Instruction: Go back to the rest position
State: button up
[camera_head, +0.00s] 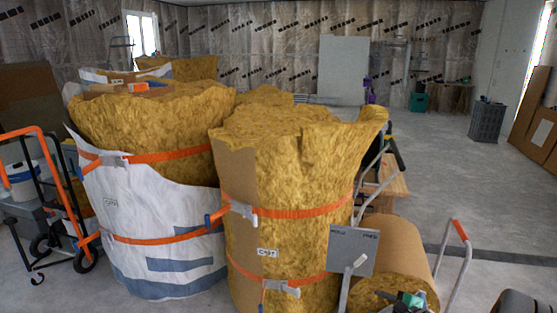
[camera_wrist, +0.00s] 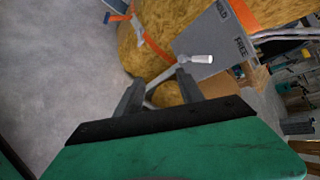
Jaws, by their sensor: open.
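My gripper (camera_wrist: 158,88) shows in the wrist view with its two dark fingers apart and nothing clearly held between them. Past the fingertips is a grey panel (camera_wrist: 215,42) marked HOLD and FREE, with a lever that has a white handle (camera_wrist: 200,59). The lever's shaft runs down behind the gap between the fingers; I cannot tell how near it is. In the head view the grey panel (camera_head: 353,238) stands in front of the strapped yellow insulation roll (camera_head: 290,160). A green and black part low at the right there looks like my gripper (camera_head: 410,299).
A white-wrapped insulation bundle (camera_head: 155,240) stands left, beside an orange-handled cart (camera_head: 60,190). A brown-covered roll (camera_head: 395,245) lies right of the panel, near a trolley handle (camera_head: 458,235). A grey crate (camera_head: 487,122) stands farther right. The concrete floor (camera_head: 440,180) between is mostly clear.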

jog(key=s+a+r+n+g+h+p, duration=0.1)
jog(key=s+a+r+n+g+p, duration=0.25)
jog(key=a+r+n+p, duration=0.55)
jog(key=s+a+r+n+g+h+p, duration=0.1)
jog(key=s+a+r+n+g+p, duration=0.25)
jog(key=r, duration=0.95)
jog(key=s+a+r+n+h+p, duration=0.1)
jog(key=s+r+n+p, duration=0.1)
jog(key=s+r+n, duration=0.2)
jog(key=s+a+r+n+h+p, duration=0.1)
jog(key=s+r+n+p, duration=0.2)
jog(key=s, duration=0.7)
notch_tip(320, 180, up, 2)
jog(key=shift+a+r+n+g+p, duration=0.3)
jog(key=shift+n+g+p, duration=0.1)
jog(key=shift+n, duration=0.45)
